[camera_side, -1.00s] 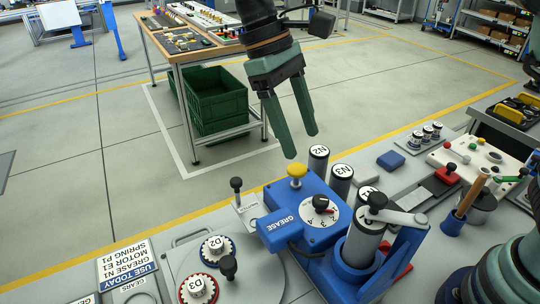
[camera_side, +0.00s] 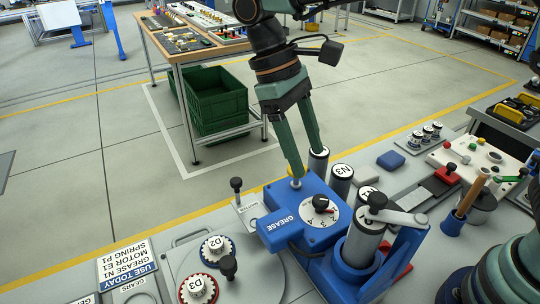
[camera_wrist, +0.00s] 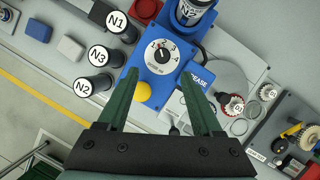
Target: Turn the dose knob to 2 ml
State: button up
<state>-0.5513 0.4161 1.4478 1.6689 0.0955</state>
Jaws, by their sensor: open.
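The dose knob (camera_side: 321,203) is a black knob on a round white dial with numbers, on top of the blue grease unit (camera_side: 280,228). It also shows in the wrist view (camera_wrist: 162,54), just beyond my fingertips. Its exact setting is too small to tell. My gripper (camera_side: 307,162) is open and empty, above the back edge of the unit. In the wrist view its fingers (camera_wrist: 160,76) are spread apart, with the yellow button (camera_wrist: 143,92) showing between them. In the side view a fingertip hides most of that button. The fingers are not around the knob.
Dark cylinders marked N2 and N3 (camera_side: 341,181) stand close beside the unit. A tall grey cylinder (camera_side: 363,240) in a blue holder stands near the dial. Gears (camera_side: 217,247) and black-knobbed posts are at the front left. A blue block (camera_side: 391,160) lies behind.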

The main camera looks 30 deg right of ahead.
aim_at(321, 198)
jog(key=x, duration=0.8)
jog(key=shift+s+a+f, duration=0.1)
grip_shut()
